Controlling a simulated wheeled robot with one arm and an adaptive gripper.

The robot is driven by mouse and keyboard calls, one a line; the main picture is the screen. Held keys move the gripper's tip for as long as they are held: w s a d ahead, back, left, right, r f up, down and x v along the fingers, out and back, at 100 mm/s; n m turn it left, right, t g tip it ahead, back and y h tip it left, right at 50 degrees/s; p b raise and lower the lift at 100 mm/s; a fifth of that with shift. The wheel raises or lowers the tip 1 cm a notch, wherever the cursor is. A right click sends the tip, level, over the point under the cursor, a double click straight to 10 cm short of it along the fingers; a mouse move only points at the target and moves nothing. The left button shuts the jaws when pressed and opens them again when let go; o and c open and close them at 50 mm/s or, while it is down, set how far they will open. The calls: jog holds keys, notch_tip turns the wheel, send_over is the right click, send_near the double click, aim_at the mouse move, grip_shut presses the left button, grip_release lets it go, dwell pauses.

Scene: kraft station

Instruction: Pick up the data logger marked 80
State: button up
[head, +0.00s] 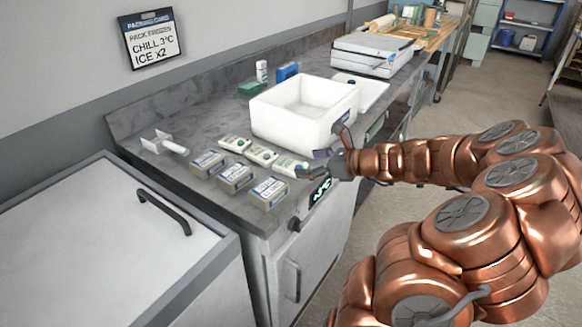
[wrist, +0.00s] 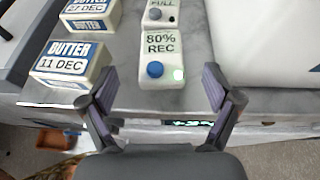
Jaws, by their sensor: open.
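The data logger marked 80% REC (wrist: 161,44) is a white block with a blue button and a small green light. It lies flat on the grey counter, and in the head view it appears to be the logger nearest the counter's front edge (head: 291,167). My gripper (wrist: 158,88) is open and empty. In the wrist view its fingers stand left and right of the logger's near end, with visible gaps on both sides. In the head view my gripper (head: 326,162) is just right of that logger, at the counter's front edge.
A logger marked FULL (wrist: 160,15) lies just behind. Butter blocks marked 11 DEC (wrist: 68,64) and 27 DEC (wrist: 91,14) stand left. A white open box (head: 303,116) stands close behind on the right. A white scoop-like tool (head: 165,143) lies further left.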

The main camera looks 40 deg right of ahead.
aim_at(300, 165)
jog(key=shift+f+p+x, duration=0.15)
jog(key=shift+p+x, duration=0.05)
jog(key=shift+x, duration=1.15)
jog(key=shift+f+p+x, duration=0.15)
jog(key=shift+p+x, duration=0.05)
jog(key=shift+x, duration=1.2)
jog(key=shift+s+d, duration=0.1)
jog(key=shift+d, duration=0.05)
jog(key=shift+c, duration=0.4)
jog(key=c, duration=1.2)
